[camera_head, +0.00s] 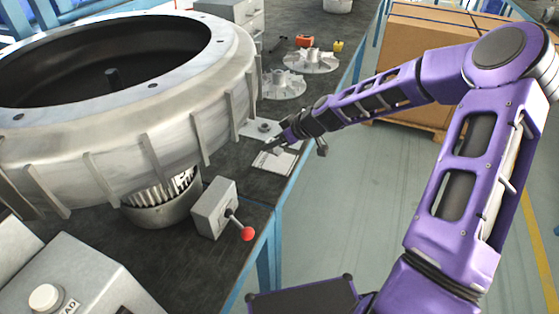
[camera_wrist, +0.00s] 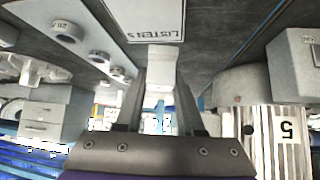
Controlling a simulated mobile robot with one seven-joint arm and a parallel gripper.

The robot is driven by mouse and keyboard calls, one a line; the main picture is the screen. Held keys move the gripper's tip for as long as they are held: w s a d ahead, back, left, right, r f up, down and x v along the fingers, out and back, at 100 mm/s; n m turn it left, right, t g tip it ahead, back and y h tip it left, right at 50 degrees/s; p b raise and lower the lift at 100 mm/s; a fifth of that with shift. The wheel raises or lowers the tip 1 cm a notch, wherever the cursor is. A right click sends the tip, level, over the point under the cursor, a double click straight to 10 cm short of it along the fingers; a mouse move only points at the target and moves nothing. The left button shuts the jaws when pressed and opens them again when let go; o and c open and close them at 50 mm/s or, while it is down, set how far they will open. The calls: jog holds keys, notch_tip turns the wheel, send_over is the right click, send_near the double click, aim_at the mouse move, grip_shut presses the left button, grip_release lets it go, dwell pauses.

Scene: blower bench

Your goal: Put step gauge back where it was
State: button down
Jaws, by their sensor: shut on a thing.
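My gripper (camera_wrist: 158,92) is shut on a pale, blocky piece (camera_wrist: 162,68), which I take to be the step gauge. In the wrist view the piece sits between the two dark fingers, and its far end meets the edge of a white, lettered card (camera_wrist: 155,20); I cannot tell whether they touch. In the head view my gripper (camera_head: 274,144) is low over the right side of the dark bench, just above the white outlined card (camera_head: 276,162). The gauge is too small there to make out clearly.
The large metal blower housing (camera_head: 130,130) fills the left. A lever box (camera_head: 213,207) with a red knob stands nearer me. Impellers (camera_head: 312,62) lie farther back. A cardboard box (camera_head: 425,45) stands beyond the aisle. The bench's right edge is close to my gripper.

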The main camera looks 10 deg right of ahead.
notch_tip(320, 180, up, 4)
jog(key=w+d+n+g+y, duration=0.1)
jog(key=w+d+n, duration=0.1)
jog(key=w, duration=0.1)
notch_tip(320, 180, down, 10)
jog(key=shift+s+b, duration=0.1)
jog(key=shift+b, duration=0.65)
jog(key=c, duration=0.5)
grip_release()
jog(key=shift+r, duration=0.1)
jog(key=p+v, duration=0.1)
jog(key=v, duration=1.1)
